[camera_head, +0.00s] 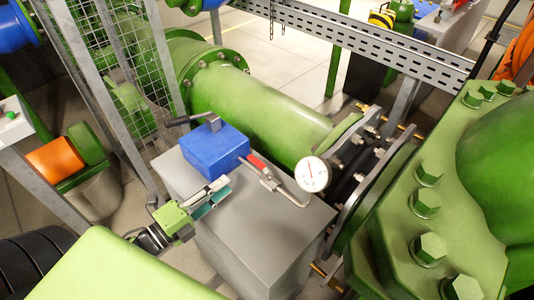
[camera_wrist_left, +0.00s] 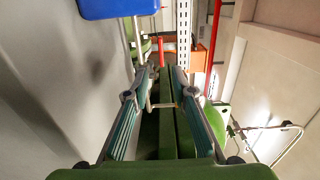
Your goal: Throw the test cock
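The test cock (camera_head: 265,178) is a small metal valve with a red lever handle (camera_head: 256,160). It sits beside the blue box, on a thin bent pipe leading to a white-faced gauge (camera_head: 311,174). My left gripper (camera_head: 218,190) is left of and nearer than the cock, over the grey block, with its fingers apart and nothing seen between them. In the left wrist view, the open fingers (camera_wrist_left: 160,72) point forward; a small red piece beyond their tips looks like the handle (camera_wrist_left: 160,48). My right gripper is not in view.
The blue box (camera_head: 214,148) with a dark lever stands on the grey block (camera_head: 262,239), close to my left gripper; it also shows in the left wrist view (camera_wrist_left: 118,8). A large green pipe (camera_head: 255,108) runs behind. A bolted green flange (camera_head: 420,230) stands at right.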

